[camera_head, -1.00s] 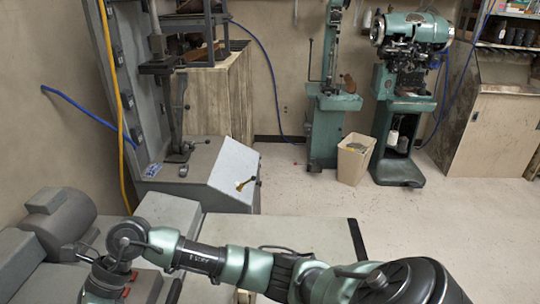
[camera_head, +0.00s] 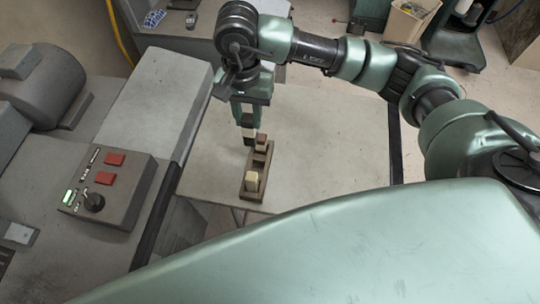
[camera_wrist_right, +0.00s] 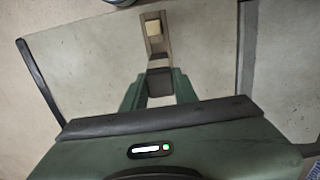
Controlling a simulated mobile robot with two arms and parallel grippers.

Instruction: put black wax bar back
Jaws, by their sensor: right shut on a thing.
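My right gripper (camera_head: 248,122) points down over the grey table, at the far end of a small brown wooden holder (camera_head: 246,194). It is shut on a dark block, the black wax bar (camera_wrist_right: 159,83), which shows between the fingers in the right wrist view. In the head view the bar's dark lower end (camera_head: 249,140) is beside the holder's far end; I cannot tell whether it touches the holder. A cream bar (camera_head: 252,181) stands in the holder's near end, and a brown bar (camera_head: 261,140) is near its far end. My left gripper is not in view.
The grey table (camera_head: 325,150) is otherwise clear around the holder. A control box (camera_head: 108,185) with red buttons and a black knob stands on the machine at the left, beside a grey motor (camera_head: 45,85). A bin (camera_head: 408,20) stands on the floor behind.

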